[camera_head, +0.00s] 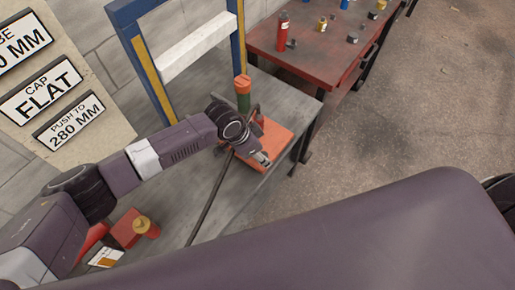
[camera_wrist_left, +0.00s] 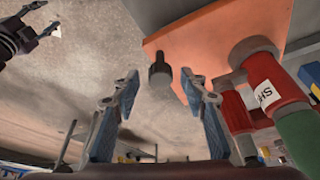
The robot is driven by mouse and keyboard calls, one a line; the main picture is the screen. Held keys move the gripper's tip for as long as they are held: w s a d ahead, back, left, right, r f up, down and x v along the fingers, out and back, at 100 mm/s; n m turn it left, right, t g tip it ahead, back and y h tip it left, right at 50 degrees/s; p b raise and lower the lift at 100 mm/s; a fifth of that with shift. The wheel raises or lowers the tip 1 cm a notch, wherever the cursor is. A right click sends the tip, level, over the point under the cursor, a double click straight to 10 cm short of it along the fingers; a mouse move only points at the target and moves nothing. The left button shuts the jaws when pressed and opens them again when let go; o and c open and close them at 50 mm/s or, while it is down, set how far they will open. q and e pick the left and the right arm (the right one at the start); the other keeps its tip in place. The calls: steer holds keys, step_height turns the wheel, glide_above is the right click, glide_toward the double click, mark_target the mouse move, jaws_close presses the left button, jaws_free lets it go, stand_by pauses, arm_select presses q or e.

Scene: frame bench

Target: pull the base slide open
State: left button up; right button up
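The orange base slide plate (camera_head: 284,138) lies on the grey bench near its right edge. A dark knob (camera_wrist_left: 160,73) on the orange plate (camera_wrist_left: 215,38) shows in the left wrist view. My left gripper (camera_head: 263,158) is over the plate's front edge. In the left wrist view its blue-padded fingers (camera_wrist_left: 158,84) are open, with the knob in line with the gap and clear space on both sides; I cannot tell its depth. My right gripper (camera_wrist_left: 45,18) shows apart, fingers spread, in the left wrist view.
A blue and yellow frame (camera_head: 150,72) with a white crossbar stands behind. A dark rod (camera_head: 211,197) crosses the bench. A red table (camera_head: 316,52) with small items stands at the back right.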

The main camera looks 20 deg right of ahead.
arm_select(q)
steer(key=v, duration=1.1)
steer(key=shift+r, duration=0.3)
steer(key=shift+s+a, duration=0.1)
steer(key=shift+s, duration=0.05)
